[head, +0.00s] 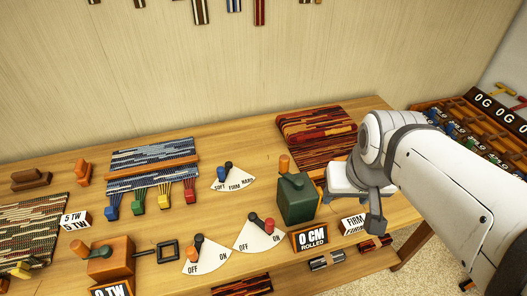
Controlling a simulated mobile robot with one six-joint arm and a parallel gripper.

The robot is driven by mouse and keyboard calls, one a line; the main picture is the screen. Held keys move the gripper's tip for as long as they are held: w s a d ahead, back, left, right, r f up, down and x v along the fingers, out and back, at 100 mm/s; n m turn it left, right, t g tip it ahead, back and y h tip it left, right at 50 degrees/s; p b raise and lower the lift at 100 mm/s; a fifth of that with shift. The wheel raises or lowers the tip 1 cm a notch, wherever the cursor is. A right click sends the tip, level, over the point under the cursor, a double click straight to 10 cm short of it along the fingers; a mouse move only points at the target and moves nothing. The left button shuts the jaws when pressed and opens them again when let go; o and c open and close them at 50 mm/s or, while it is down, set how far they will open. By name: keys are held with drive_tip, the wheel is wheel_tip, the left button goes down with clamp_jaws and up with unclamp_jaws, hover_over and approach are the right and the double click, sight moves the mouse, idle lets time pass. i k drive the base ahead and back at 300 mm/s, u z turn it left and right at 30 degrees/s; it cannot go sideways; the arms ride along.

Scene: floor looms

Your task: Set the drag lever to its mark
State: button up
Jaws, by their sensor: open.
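The drag lever (225,169) has a blue knob and a dark knob and sits on a white fan-shaped dial (233,183) marked SOFT, FIRM and HARD. It is at the middle of the table, behind the green box. I cannot tell which word it points at. A white card reading FIRM (355,222) stands near the table's right front. My gripper (350,206) is open and empty at the right, above the table beside the green box, well apart from the lever. One finger shows clearly; the other is partly hidden.
A green box (297,198) with an orange-knobbed crank stands between my gripper and the lever. Folded textiles (313,133) lie behind it. Two ON/OFF dials (260,237) (207,256) and a 0 CM sign (309,237) are in front. A small loom (153,168) is at left.

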sight(222, 172)
drive_tip(key=k, duration=0.5)
drive_tip(key=z, duration=0.6)
drive_tip(key=i, duration=0.3)
drive_tip(key=u, duration=0.1)
drive_tip(key=k, duration=1)
drive_tip(key=u, duration=0.85)
drive_tip(key=i, duration=1.25)
drive_tip(key=u, duration=0.3)
